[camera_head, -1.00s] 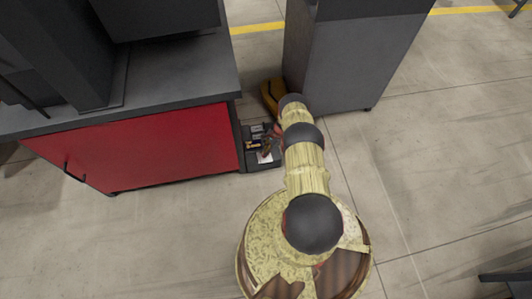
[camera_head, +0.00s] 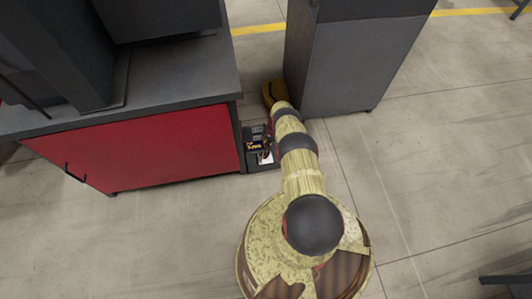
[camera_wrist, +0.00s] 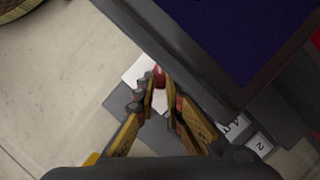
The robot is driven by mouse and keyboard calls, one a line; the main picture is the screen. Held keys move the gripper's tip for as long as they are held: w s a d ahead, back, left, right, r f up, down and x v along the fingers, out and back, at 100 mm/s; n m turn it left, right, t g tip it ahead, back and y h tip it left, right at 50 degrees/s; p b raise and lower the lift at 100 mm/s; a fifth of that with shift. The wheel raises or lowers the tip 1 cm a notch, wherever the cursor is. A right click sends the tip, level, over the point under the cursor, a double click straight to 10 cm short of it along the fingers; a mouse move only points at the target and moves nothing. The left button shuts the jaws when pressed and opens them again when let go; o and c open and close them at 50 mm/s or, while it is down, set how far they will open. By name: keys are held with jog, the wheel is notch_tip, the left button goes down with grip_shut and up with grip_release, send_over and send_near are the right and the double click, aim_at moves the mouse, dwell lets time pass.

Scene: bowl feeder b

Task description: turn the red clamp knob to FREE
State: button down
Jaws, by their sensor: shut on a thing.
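The red clamp knob (camera_wrist: 159,76) shows as a small red rounded piece between my fingertips in the wrist view. My gripper (camera_wrist: 161,92) has its yellow and dark fingers closed in on it from both sides. The fingers hide part of the knob, and its pointer and any FREE mark cannot be made out. A white plate (camera_wrist: 133,73) lies behind the fingertips. In the head view, my arm hides the knob and most of my gripper beside the low dark unit (camera_head: 259,166).
White labels with dark figures (camera_wrist: 259,144) lie right of my fingers. A large dark blue panel with a grey edge (camera_wrist: 240,35) is close at upper right. A red-fronted bench (camera_head: 150,150) stands left, a grey cabinet (camera_head: 345,70) behind.

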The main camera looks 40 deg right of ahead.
jog(key=shift+a, duration=0.1)
jog(key=c, duration=2)
grip_release()
jog(key=shift+o, duration=0.6)
jog(key=v, duration=1.2)
jog(key=shift+f, duration=0.15)
